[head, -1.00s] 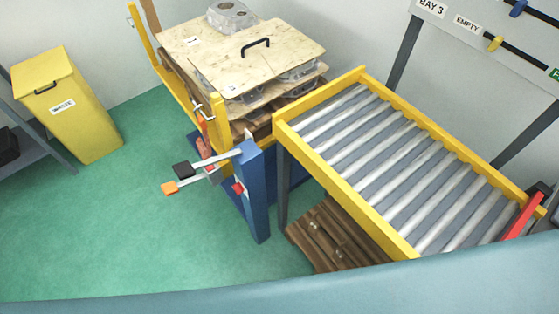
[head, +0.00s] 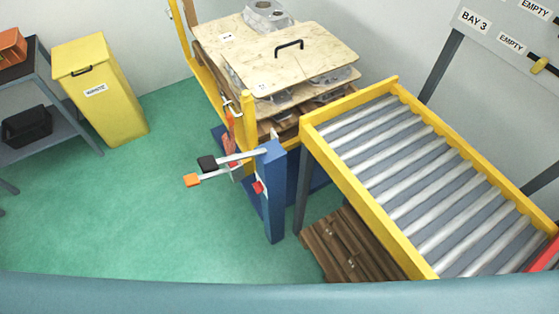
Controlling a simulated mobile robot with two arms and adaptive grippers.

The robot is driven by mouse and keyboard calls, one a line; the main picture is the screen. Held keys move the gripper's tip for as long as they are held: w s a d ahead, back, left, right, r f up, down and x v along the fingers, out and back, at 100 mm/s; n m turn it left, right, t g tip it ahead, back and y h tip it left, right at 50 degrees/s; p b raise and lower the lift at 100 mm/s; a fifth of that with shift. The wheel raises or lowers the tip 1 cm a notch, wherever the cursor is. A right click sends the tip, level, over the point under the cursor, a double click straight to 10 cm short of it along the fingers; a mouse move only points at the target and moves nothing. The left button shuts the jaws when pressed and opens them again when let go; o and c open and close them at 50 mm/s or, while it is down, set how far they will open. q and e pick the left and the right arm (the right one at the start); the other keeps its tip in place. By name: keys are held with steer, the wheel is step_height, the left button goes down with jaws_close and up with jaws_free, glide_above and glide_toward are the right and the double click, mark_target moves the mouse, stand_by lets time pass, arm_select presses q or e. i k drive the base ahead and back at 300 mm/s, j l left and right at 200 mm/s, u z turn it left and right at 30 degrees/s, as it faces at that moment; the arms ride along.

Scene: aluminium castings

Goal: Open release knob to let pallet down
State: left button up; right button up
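A blue post (head: 272,195) stands in front of the pallet stack. A small red knob-like part (head: 258,187) is on its side; I cannot tell whether it is the release knob or how it is set. Two levers reach left from near the post top, one with a black grip (head: 207,163), one with an orange grip (head: 192,180). The pallet stack (head: 280,62) holds boards with grey castings between and on top of them, raised beside the roller conveyor. What bears the stack is mostly hidden. Neither of my grippers is in view.
A yellow-framed roller conveyor (head: 415,180) stands on the right, with wooden pallets (head: 350,245) on the floor below it. A yellow waste bin (head: 105,95) and a grey shelf (head: 45,125) stand at left. The green floor (head: 130,215) left of the post is clear.

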mark_target(257, 186)
steer(key=j+z, duration=0.5)
steer(key=j, duration=0.75)
steer(key=k+l+u, duration=0.25)
steer(key=k+l, duration=0.25)
steer(key=l, duration=0.25)
steer(key=k+l+u, duration=0.25)
steer(key=k+l, duration=0.35)
